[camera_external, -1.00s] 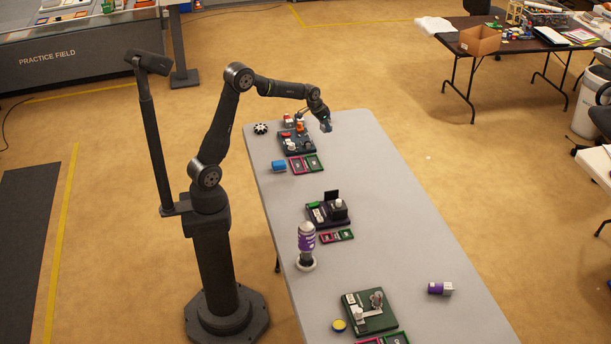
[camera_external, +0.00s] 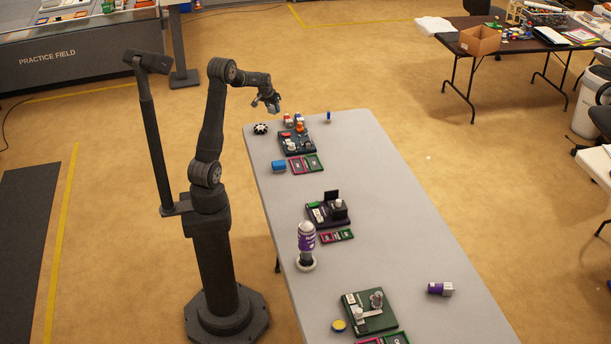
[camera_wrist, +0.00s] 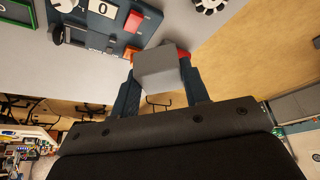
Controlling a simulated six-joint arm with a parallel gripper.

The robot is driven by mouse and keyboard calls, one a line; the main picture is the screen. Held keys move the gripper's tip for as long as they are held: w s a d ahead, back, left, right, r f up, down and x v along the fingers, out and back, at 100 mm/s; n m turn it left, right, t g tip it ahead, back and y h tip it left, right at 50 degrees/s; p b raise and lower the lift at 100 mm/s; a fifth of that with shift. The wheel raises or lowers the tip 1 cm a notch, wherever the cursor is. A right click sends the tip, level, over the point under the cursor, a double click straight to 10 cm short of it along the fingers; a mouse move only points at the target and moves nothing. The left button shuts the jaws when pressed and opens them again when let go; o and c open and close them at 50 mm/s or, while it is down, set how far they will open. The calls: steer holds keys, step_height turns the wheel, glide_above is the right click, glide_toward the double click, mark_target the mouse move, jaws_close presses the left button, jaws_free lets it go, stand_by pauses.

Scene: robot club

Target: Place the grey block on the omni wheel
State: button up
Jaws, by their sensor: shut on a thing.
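The grey block (camera_wrist: 162,66) is between the two fingers of my gripper (camera_wrist: 160,78) in the wrist view, and the gripper is shut on it. In the external view my gripper (camera_external: 270,104) hangs in the air above the far end of the grey table, pointing down. The block is too small to make out there. The omni wheel (camera_external: 260,128) is a black and white wheel lying on the table's far left corner, below and slightly left of the gripper. It also shows in the wrist view (camera_wrist: 209,4), cut by the top edge, apart from the block.
A dark board (camera_external: 292,147) with an orange part stands right of the wheel, red and white items behind it. A small blue item (camera_external: 328,117) stands near the far edge.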

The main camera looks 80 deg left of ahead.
mark_target(271, 108)
steer(key=f, duration=0.3)
steer(key=shift+s+a, duration=0.1)
steer(key=shift+a, duration=0.15)
steer(key=s+a+f, duration=0.1)
steer(key=a+f, duration=0.1)
steer(key=a, duration=0.1)
steer(key=s+a+f, duration=0.2)
steer(key=a, duration=0.1)
steer(key=s+a+f, duration=0.2)
steer(key=a, duration=0.1)
steer(key=shift+s+a+f, duration=0.15)
steer(key=shift+a+f, duration=0.2)
steer(key=shift+f, duration=2)
steer(key=shift+f, duration=0.2)
steer(key=o, duration=1.3)
steer(key=v, duration=1.2)
steer(key=shift+r, duration=0.15)
